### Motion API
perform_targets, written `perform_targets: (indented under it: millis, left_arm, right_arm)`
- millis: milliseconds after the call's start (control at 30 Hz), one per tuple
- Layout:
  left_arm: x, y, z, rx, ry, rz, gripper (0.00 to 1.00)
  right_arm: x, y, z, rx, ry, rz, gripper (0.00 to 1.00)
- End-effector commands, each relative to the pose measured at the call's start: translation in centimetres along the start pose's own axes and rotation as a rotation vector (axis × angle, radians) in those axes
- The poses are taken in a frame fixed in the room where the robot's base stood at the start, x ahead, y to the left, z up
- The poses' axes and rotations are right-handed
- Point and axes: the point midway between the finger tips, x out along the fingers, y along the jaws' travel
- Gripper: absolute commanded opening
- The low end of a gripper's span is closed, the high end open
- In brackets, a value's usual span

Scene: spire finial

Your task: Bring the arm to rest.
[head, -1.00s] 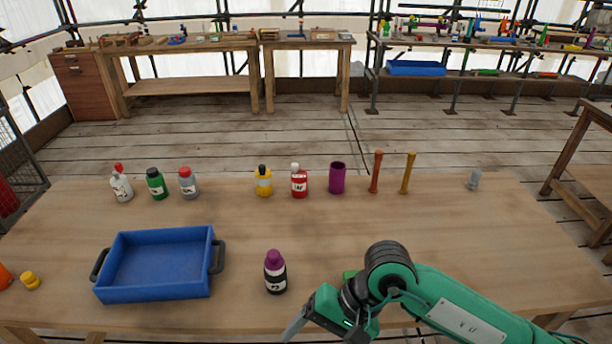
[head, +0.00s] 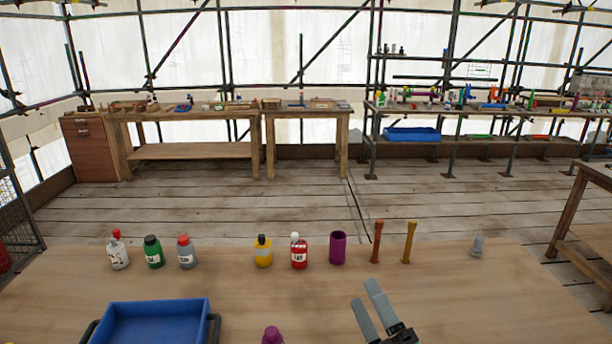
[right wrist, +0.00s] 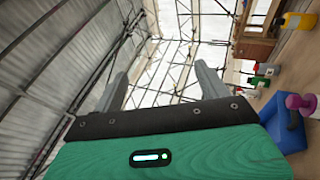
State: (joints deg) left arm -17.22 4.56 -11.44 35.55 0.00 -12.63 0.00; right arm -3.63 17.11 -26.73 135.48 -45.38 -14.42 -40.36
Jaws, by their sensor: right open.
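My right gripper (head: 373,306) is at the lower right of the middle in the head view, above the near part of the wooden table (head: 480,290). Its two grey fingers are apart with nothing between them, pointing up and away. In the right wrist view the open fingers (right wrist: 162,88) point toward the scaffolding and the white sheeting, and the jaws are empty. The rest of my right arm is below the edge of the head view. My left gripper is not in view.
The table's right side is clear.

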Motion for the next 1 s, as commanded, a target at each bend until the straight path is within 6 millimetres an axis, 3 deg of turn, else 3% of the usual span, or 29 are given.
perform_targets:
  millis: [100, 200, 300, 433, 533, 700, 933, 1000]
  left_arm:
    - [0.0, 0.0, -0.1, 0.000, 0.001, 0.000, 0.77]
    - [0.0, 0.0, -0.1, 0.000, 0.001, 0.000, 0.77]
    - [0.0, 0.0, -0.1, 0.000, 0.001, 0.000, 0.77]
    - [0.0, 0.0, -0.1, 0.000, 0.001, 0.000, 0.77]
    - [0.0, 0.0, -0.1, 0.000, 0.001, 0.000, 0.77]
    - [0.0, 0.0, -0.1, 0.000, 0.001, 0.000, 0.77]
    - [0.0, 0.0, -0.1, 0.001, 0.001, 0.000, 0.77]
    - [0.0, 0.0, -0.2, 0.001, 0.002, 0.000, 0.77]
  right_arm:
    - [-2.7, -4.3, 3.7, 0.252, -0.209, -0.198, 0.76]
    - [-6.2, -8.2, 5.9, 0.459, -0.394, -0.363, 0.76]
    - [-10.6, -11.9, 7.2, 0.653, -0.586, -0.522, 0.76]
    - [-17.3, -15.7, 7.3, 0.879, -0.842, -0.723, 0.76]
    - [-22.0, -17.4, 6.6, 1.010, -1.017, -0.851, 0.76]
    - [-28.3, -18.5, 4.8, 1.153, -1.249, -1.017, 0.76]
    - [-35.1, -18.1, 2.1, 1.270, -1.515, -1.201, 0.76]
    - [-35.0, -20.4, 2.3, 1.262, -1.506, -1.199, 0.76]
